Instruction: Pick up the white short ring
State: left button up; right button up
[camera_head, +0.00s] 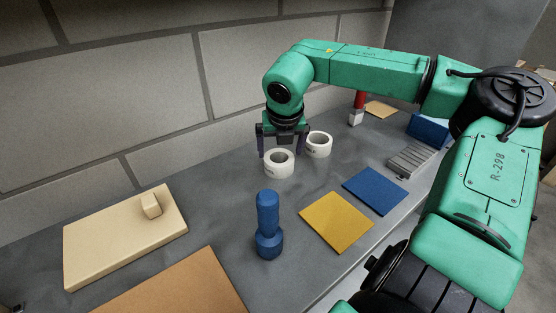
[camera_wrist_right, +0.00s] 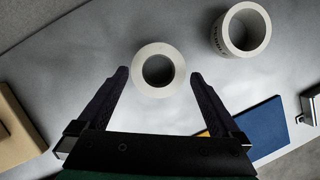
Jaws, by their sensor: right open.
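Two white rings stand on the grey worktop. The nearer one in the head view (camera_head: 279,171) also shows in the wrist view (camera_wrist_right: 145,84), centred between the fingertips. It looks like the shorter ring, though the height is hard to judge. The other ring (camera_head: 318,153) stands just behind and to the right in the head view; in the wrist view (camera_wrist_right: 227,46) it is at upper right, with dark lettering on its side. My right gripper (camera_head: 281,153) is open and points down over the nearer ring, its fingers (camera_wrist_right: 159,75) on either side. I cannot tell any contact.
A blue peg-like piece (camera_head: 267,225) stands in front of the rings. A yellow square (camera_head: 336,222) and a blue square (camera_head: 376,191) lie to the right. A beige board with a small block (camera_head: 110,247) lies left. A grey ribbed piece (camera_head: 411,160) is farther right. A block wall runs behind.

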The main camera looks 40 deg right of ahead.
aim_at(279, 157)
jog(key=x, duration=0.4)
jog(key=shift+w+f, duration=0.1)
jog(key=shift+f, duration=0.1)
jog(key=shift+a, duration=0.1)
jog(key=c, duration=1.2)
jog(key=shift+o, duration=0.2)
notch_tip(279, 157, up, 10)
